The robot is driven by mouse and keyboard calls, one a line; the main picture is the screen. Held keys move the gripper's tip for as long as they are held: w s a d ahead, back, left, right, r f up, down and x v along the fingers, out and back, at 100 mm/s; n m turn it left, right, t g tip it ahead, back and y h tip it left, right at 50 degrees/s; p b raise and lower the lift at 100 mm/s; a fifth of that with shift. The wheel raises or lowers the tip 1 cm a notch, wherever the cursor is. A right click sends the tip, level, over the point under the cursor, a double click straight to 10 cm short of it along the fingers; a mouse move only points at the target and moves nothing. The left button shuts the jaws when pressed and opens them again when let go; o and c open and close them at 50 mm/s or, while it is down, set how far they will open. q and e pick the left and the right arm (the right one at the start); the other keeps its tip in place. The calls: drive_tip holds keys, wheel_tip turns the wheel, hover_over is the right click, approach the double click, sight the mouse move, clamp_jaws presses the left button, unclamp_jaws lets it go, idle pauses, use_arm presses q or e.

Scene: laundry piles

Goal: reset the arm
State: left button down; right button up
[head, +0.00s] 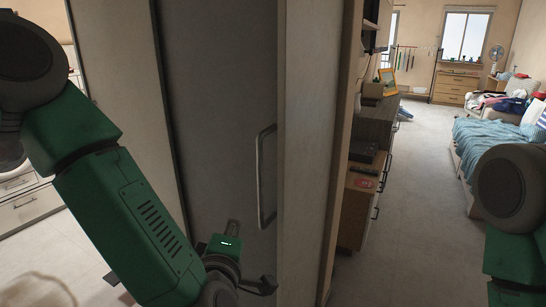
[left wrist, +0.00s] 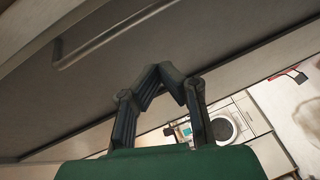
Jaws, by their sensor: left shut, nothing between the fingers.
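My left arm, green with dark joints, comes in from the left in the head view and reaches down to the lower middle. My left gripper (head: 262,285) is at its end, low in front of a grey door panel and below its bar handle (head: 266,176). In the left wrist view the left gripper (left wrist: 160,72) has its fingertips together with nothing between them. The handle also shows in that view (left wrist: 125,28), apart from the fingers. Part of my right arm shows at the right edge of the head view; its gripper is out of the picture.
The tall grey door panel (head: 215,110) and the cabinet's pale side (head: 310,150) stand close to my left arm. To the right, a low wooden cabinet (head: 354,210) lines the wall. A bed (head: 480,140) with laundry stands farther back. The floor between (head: 405,190) is clear.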

use_arm(q)
drive_tip(key=s+a+f+m+g+h, duration=0.1)
drive_tip(key=s+a+f+m+g, duration=0.2)
drive_tip(key=f, duration=0.5)
drive_tip(key=s+a+f+m+g+h, duration=0.1)
drive_tip(key=s+f+m+g, duration=0.25)
drive_tip(key=s+f, duration=0.3)
drive_tip(key=s+a+f+m+g, duration=0.2)
drive_tip(key=s+f+m, duration=0.15)
drive_tip(key=f, duration=0.45)
drive_tip(key=s+a+f+m+g, duration=0.3)
drive_tip(key=s+a+f, duration=0.1)
drive_tip(key=s, duration=0.4)
drive_tip(key=s+a+f+m+g+y, duration=0.1)
drive_tip(key=s+a+f+m+g, duration=0.2)
drive_tip(key=s+a, duration=0.3)
drive_tip(key=s+g, duration=0.1)
drive_tip(key=s, duration=0.2)
drive_tip(key=shift+s+a+f+m, duration=0.15)
drive_tip(key=shift+a+f+m, duration=0.05)
drive_tip(key=shift+f+m, duration=0.15)
